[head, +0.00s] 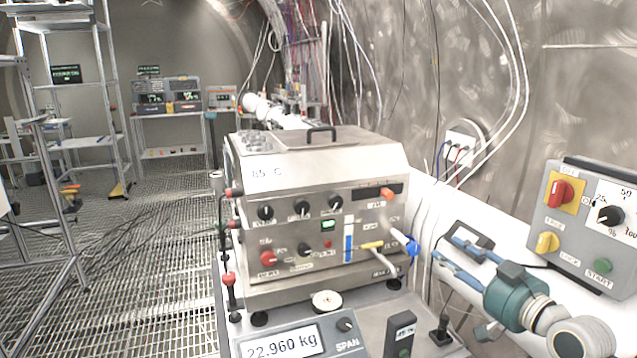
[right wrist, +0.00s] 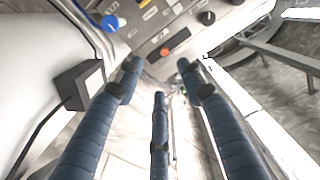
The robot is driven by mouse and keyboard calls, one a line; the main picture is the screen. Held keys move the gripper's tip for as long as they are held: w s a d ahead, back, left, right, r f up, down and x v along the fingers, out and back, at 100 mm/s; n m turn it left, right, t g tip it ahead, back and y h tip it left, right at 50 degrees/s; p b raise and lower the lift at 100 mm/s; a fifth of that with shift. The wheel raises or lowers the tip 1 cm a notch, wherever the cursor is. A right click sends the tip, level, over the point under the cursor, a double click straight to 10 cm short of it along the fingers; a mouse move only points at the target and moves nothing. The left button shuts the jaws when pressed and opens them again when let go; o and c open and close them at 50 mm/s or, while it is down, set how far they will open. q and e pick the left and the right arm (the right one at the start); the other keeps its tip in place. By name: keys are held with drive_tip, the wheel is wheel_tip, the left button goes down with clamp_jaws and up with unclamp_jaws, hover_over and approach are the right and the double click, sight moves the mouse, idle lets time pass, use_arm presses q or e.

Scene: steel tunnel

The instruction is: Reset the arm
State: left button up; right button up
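My right gripper (head: 446,246) has a teal body and blue fingers. It reaches in from the lower right of the head view, to the right of the steel instrument (head: 320,215), apart from it as far as I can tell. In the right wrist view the three dark blue fingers of the right gripper (right wrist: 158,78) are spread, with nothing between them. The instrument's panel (right wrist: 165,35) shows beyond the fingertips, with a blue knob (right wrist: 112,22) at the upper left. My left gripper is in neither view.
A scale display (head: 290,342) reading 22.960 kg stands in front of the instrument. A control box (head: 590,215) with red, yellow and green controls is at the right. Cables (head: 515,60) hang on the wall. Metal shelving (head: 75,85) stands left; the grated floor (head: 150,250) is largely open.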

drive_tip(key=s+a+f+g+h, duration=0.1)
drive_tip(key=s+a+f+g, duration=0.15)
drive_tip(key=s+f, duration=0.5)
drive_tip(key=s+a+f+n+g, duration=0.15)
drive_tip(key=s+a+f, duration=0.25)
drive_tip(key=f, duration=0.6)
drive_tip(key=s+a+f+g+h, duration=0.1)
drive_tip(key=s+a+f+g, duration=0.25)
drive_tip(key=s+f, duration=0.4)
drive_tip(key=s+d+f+m+g+h, duration=0.1)
drive_tip(key=s+f+g+h, duration=0.3)
drive_tip(key=s, duration=0.6)
drive_tip(key=s+d+f+m+g, duration=0.1)
drive_tip(key=s+f, duration=0.4)
drive_tip(key=s, duration=0.6)
wheel_tip(320, 180, down, 25)
drive_tip(key=s+g, duration=0.1)
drive_tip(key=g, duration=0.1)
drive_tip(key=s+d+f, duration=0.2)
drive_tip(key=s+f, duration=1.5)
drive_tip(key=s, duration=0.1)
drive_tip(key=shift+d+f+g, duration=0.35)
drive_tip(key=shift+g, duration=0.1)
